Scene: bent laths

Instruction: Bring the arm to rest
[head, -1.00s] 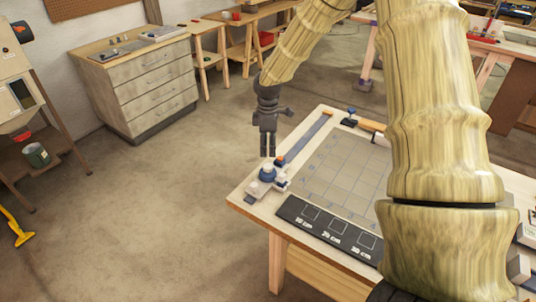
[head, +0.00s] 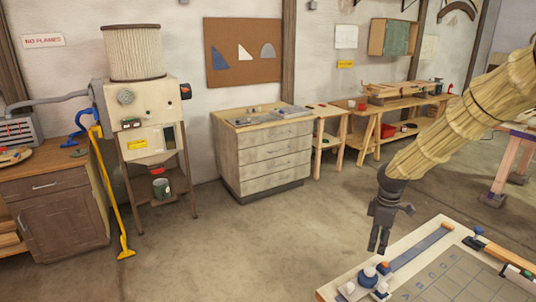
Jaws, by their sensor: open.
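My gripper (head: 379,240) hangs at the end of my wood-textured arm in the head view. It points down and is open, with a narrow gap between its fingers and nothing seen between them. It appears above or just beyond the left edge of the table (head: 340,286) with the gridded board (head: 440,285). I cannot tell its exact height. Most of that table is cut off by the bottom of the view.
A blue and white fixture (head: 370,276) sits at the table's left corner. A drawer cabinet (head: 265,160) stands by the wall. A yellow stand-like tool (head: 110,195) leans near a brown cabinet (head: 60,215). The floor (head: 230,250) between is clear.

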